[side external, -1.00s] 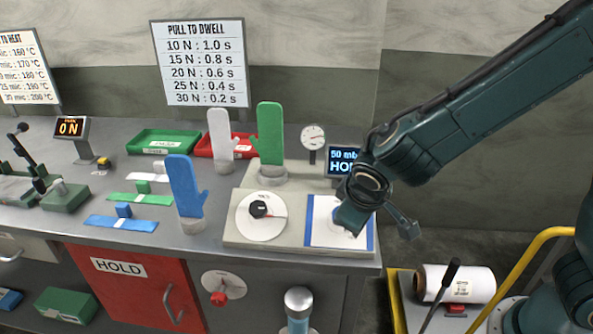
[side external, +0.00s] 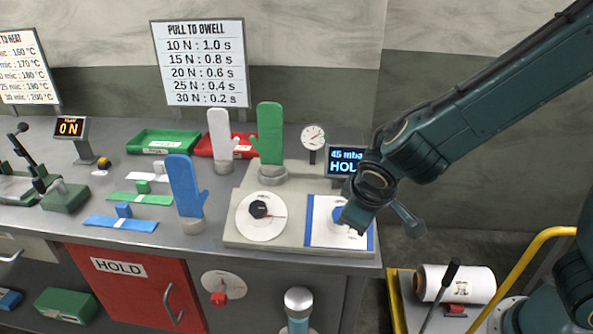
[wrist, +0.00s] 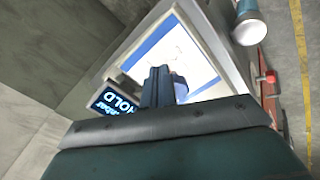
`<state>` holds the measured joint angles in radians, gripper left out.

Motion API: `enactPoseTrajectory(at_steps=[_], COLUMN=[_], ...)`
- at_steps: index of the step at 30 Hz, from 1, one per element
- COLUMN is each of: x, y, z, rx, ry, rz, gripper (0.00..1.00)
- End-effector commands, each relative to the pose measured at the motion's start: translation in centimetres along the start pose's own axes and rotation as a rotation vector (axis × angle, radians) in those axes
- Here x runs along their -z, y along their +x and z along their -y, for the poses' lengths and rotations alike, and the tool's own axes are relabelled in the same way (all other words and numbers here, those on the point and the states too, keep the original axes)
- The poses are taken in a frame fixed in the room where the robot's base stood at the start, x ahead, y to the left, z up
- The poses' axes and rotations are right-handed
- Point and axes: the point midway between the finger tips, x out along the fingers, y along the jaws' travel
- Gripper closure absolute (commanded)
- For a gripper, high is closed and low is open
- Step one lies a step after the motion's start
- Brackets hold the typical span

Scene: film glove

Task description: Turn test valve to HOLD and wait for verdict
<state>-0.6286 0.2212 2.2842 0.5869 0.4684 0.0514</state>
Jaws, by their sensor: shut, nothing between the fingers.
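A blue knob (side external: 339,214), which I take for the test valve, sits on a white panel (side external: 322,237) with blue side bands at the right of the test block. My gripper (side external: 352,220) is shut and empty just right of the knob and partly covers it. Whether they touch I cannot tell. In the wrist view the shut fingers (wrist: 157,86) stand in front of the knob (wrist: 180,90). The display (side external: 345,161) reads "45 mba", cut off by my arm, and "HOL" below; in the wrist view the display (wrist: 114,103) shows HOLD.
A white dial with a black knob (side external: 258,210) is left of the panel. A green glove (side external: 270,135) on a form and a pressure gauge (side external: 313,136) stand behind. A blue glove (side external: 184,185) and a white glove (side external: 220,133) stand further left. A red HOLD door (side external: 130,290) is below.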

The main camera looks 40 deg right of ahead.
Motion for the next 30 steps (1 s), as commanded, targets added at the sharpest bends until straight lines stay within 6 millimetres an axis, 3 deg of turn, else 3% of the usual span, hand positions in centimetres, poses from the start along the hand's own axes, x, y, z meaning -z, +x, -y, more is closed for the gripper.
enactPoseTrajectory(at_steps=[21, 30], x=[0.0, 0.0], y=[-5.5, -5.8], z=[0.0, 0.0], rx=[0.001, 0.000], ry=[0.000, 0.000], rz=[-0.002, 0.000], gripper=[1.00, 1.00])
